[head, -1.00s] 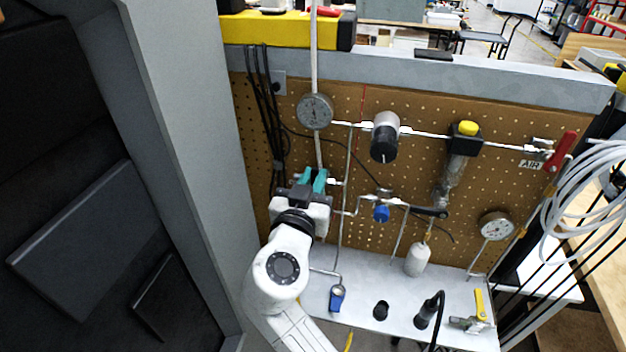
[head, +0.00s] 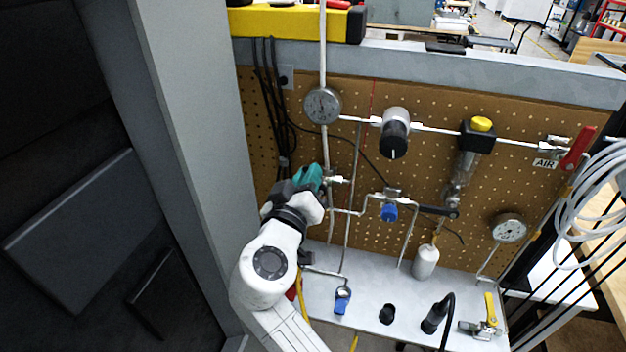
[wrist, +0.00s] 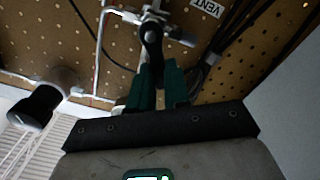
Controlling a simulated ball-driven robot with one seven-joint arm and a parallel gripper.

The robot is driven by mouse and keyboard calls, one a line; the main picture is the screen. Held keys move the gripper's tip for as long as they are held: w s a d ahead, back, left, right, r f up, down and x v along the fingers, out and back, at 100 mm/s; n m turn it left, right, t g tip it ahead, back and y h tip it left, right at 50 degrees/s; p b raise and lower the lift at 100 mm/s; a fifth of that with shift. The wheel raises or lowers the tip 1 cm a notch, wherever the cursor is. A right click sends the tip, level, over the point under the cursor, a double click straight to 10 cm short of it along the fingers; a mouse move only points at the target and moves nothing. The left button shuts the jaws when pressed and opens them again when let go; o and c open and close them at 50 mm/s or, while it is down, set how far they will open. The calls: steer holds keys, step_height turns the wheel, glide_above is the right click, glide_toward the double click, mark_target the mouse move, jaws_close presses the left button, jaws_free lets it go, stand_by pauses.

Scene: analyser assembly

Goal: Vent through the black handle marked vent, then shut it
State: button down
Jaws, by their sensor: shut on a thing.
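The black handle (wrist: 152,38) is in the wrist view, on a metal valve fitting on the pegboard. A white label reading VENT (wrist: 207,7) is beside it. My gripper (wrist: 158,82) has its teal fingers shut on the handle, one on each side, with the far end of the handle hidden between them. In the head view my gripper (head: 312,178) is at the left part of the pegboard, below the round gauge (head: 323,105). The handle and its label cannot be made out there.
Thin metal tubing runs close around my gripper. A blue knob (head: 389,212) and a black-and-white regulator (head: 395,135) are to its right. A grey upright panel (head: 185,150) stands close on the left. The metal shelf (head: 375,290) below carries several fittings.

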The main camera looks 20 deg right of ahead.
steer(key=shift+w+a+f+n+p, duration=0.25)
steer(key=shift+f+n, duration=0.4)
steer(key=shift+n, duration=1.3)
steer(key=shift+w+a+f+n+p, duration=0.2)
steer(key=shift+a+f+n, duration=0.3)
steer(key=shift+n, duration=1.4)
steer(key=shift+w+a+f+n+p, duration=0.2)
steer(key=shift+f+n, duration=0.55)
steer(key=shift+n, duration=1.2)
steer(key=c, duration=1.1)
jaws_free()
steer(key=shift+d, duration=0.1)
steer(key=shift+s, duration=0.15)
steer(key=b+v, duration=0.1)
steer(key=v, duration=0.9)
steer(key=shift+s+a+b, duration=0.25)
steer(key=shift+b, duration=0.1)
